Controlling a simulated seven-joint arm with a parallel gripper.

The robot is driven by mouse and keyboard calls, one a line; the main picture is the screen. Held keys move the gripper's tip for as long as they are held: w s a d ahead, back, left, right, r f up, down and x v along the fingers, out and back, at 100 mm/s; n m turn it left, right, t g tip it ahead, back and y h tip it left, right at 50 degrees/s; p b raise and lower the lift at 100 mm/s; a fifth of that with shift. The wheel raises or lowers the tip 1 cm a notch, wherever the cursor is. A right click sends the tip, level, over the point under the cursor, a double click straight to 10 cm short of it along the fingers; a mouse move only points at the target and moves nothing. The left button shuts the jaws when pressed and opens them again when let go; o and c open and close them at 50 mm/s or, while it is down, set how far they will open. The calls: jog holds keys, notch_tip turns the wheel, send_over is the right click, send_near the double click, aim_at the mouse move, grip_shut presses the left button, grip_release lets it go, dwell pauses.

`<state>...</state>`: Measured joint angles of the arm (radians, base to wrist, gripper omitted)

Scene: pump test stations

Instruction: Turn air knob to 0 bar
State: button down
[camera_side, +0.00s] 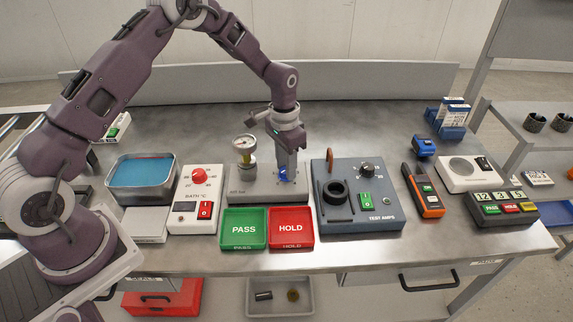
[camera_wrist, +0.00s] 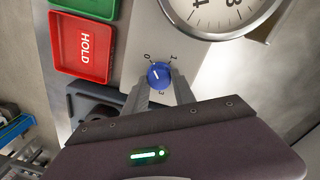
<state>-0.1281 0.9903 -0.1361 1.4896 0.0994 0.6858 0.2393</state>
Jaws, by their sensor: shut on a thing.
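The air knob (camera_wrist: 159,74) is round and blue, with a short white mark on its face. The 0 is at the knob's upper left in the wrist view. I cannot tell exactly which number the mark faces. My gripper (camera_wrist: 160,90) is shut on the knob, one finger on each side. In the side view my gripper (camera_side: 287,170) points down at the air station (camera_side: 245,192), and a bit of the blue knob (camera_side: 283,176) shows. A round dial gauge (camera_wrist: 222,8) stands beside the knob; its needle is not readable.
The green PASS tray (camera_side: 244,244) and red HOLD tray (camera_side: 291,244) lie in front of the station. The bath control box (camera_side: 187,220) is left, and the TEST AMPS box (camera_side: 373,222) is close on the right. The bench behind the station is clear.

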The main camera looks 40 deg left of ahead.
jog(key=shift+n, duration=0.8)
jog(key=c, duration=1)
grip_release()
jog(key=shift+c, duration=0.2)
